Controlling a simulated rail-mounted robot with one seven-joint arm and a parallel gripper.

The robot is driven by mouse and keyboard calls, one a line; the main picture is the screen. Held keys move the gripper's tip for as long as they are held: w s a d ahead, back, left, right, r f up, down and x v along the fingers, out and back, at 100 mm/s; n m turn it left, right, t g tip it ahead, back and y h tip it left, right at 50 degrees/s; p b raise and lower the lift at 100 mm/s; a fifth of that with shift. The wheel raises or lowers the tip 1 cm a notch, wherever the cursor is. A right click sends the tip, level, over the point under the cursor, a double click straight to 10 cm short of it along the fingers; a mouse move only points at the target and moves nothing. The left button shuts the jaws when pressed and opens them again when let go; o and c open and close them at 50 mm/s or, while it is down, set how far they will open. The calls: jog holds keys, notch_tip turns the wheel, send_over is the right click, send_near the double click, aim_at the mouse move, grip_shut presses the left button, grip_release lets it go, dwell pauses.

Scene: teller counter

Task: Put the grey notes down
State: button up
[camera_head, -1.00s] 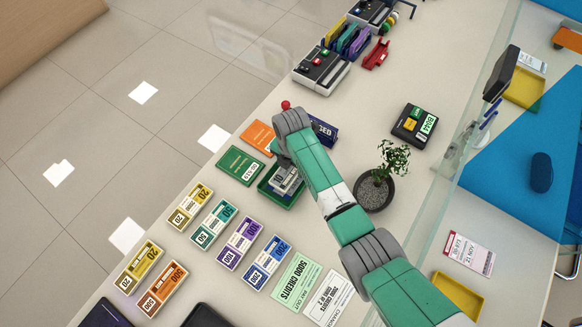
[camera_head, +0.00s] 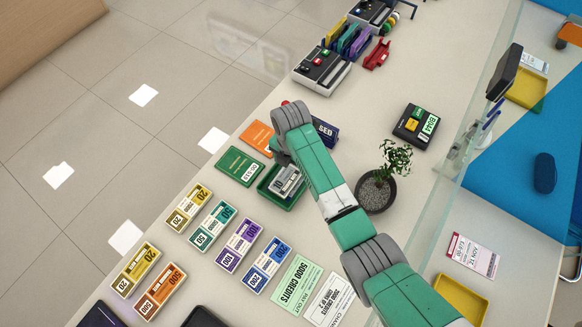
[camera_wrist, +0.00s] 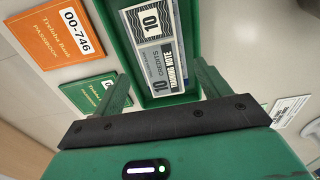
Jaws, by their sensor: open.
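The grey notes (camera_head: 289,181), a banded bundle marked 10, lie in the green tray (camera_head: 268,192). The wrist view shows the grey notes (camera_wrist: 162,68) from above, flat within the walls of the green tray (camera_wrist: 127,58). My gripper (camera_wrist: 163,78) is open, its two fingers apart on either side of the bundle in that view, with nothing held between them. In the head view my wrist hides the fingers and the far part of the tray.
A green passbook (camera_head: 241,166) and an orange passbook (camera_head: 258,137) lie left of the tray. A potted plant (camera_head: 376,191) is close to my arm on the right.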

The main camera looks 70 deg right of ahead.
aim_at(291, 174)
notch_tip(291, 174, up, 7)
jog(key=p, duration=0.1)
dwell(0.4)
